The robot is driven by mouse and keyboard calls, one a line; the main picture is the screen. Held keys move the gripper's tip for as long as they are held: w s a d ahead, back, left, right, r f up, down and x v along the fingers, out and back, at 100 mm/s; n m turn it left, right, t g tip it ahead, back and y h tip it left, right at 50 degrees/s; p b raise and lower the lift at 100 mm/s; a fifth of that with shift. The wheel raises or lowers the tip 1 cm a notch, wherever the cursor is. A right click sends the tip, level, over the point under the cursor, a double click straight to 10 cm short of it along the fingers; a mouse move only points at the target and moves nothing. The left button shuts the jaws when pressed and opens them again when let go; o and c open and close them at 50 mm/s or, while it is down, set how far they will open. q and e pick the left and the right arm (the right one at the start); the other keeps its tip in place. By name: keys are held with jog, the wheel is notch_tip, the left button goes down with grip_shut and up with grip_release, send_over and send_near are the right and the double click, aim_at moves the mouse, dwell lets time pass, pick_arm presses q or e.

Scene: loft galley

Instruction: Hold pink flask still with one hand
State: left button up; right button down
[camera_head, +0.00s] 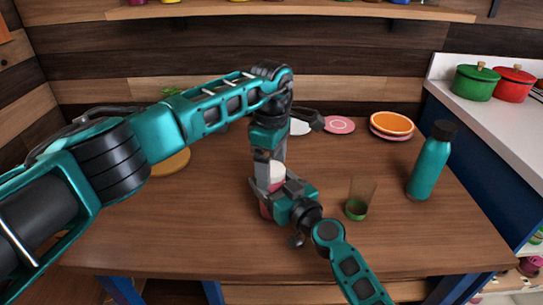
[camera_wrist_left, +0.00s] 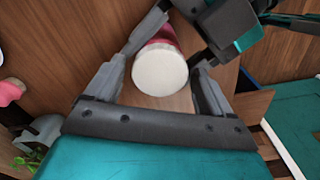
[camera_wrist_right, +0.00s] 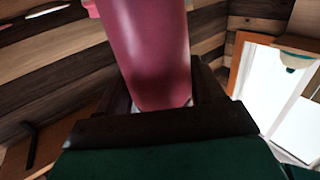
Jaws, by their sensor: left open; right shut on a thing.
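The pink flask (camera_head: 265,207) with a white cap stands upright on the wooden table, largely hidden behind my grippers in the head view. My right gripper (camera_head: 282,198) is shut on its body from the right front. In the right wrist view the pink body (camera_wrist_right: 150,50) rises between the fingers. My left gripper (camera_head: 268,178) is above the flask, pointing down. In the left wrist view its open fingers lie on both sides of the white cap (camera_wrist_left: 160,70); I cannot tell if they touch it.
A glass with something green in it (camera_head: 357,208) stands just right of the right gripper. A teal bottle (camera_head: 428,165) stands farther right. An orange plate (camera_head: 391,123) and pink plate (camera_head: 339,124) lie at the back. The table's front left is clear.

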pick_arm(q)
jog(key=c, duration=1.1)
jog(key=n, duration=0.4)
jog(key=shift+n, duration=0.4)
jog(key=n, duration=1)
jog(key=shift+r+n, duration=0.1)
jog(key=shift+n, duration=0.3)
jog(key=n, duration=0.6)
jog(key=shift+r, duration=0.25)
jog(key=shift+r, duration=0.9)
